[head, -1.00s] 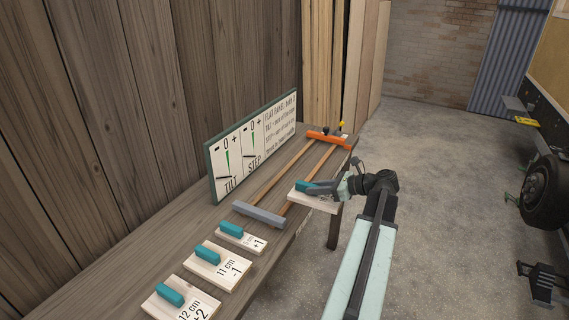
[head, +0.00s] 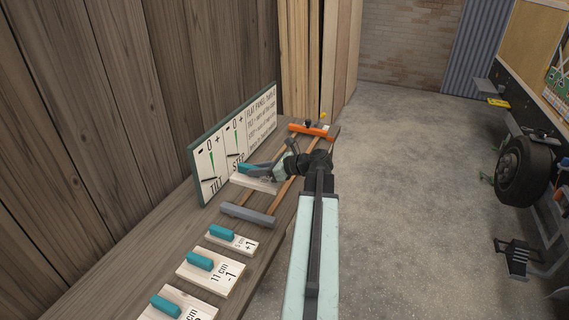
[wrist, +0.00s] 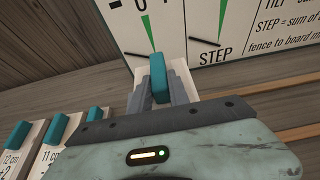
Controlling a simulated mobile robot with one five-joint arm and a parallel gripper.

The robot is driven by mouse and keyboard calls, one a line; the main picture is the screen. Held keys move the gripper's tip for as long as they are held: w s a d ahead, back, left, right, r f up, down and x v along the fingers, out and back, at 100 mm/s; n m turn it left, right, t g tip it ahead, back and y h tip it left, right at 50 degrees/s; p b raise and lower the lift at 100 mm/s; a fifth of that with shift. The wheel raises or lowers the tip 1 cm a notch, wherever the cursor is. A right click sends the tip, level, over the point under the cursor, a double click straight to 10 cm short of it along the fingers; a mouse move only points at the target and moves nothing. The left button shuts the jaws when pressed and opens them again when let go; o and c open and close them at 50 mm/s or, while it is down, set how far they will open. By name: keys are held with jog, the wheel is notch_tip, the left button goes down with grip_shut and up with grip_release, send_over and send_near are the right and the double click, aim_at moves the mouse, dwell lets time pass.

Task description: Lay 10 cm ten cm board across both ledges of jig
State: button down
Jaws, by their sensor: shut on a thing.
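My gripper (head: 257,168) is shut on the teal handle (head: 246,168) of a pale wooden board (head: 258,184), with its fingers on both sides of the handle in the wrist view (wrist: 158,88). The board's label is not readable now, and my fingers hide part of it. The jig has a grey end bar (head: 247,215), an orange end bar (head: 312,130) and two long brown rails (head: 281,195) between them. The board is at the left rail, close to the sign. I cannot tell whether it touches the rail or hovers above it.
A green-framed sign (head: 236,140) marked TILT and STEP stands behind the jig. Boards with teal handles lie in front: a small +1 board (head: 243,247), an 11 cm board (head: 222,281) and another (head: 190,304). Open floor (head: 410,170) lies to the right.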

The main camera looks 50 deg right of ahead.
jog(key=shift+w+a+r, duration=0.15)
jog(key=shift+w+a, duration=0.1)
jog(key=shift+w, duration=0.05)
notch_tip(320, 180, down, 10)
jog(key=b, duration=1)
jog(key=shift+f, duration=0.25)
jog(key=shift+r, duration=0.15)
jog(key=c, duration=1.3)
grip_release()
jog(key=shift+o, duration=0.2)
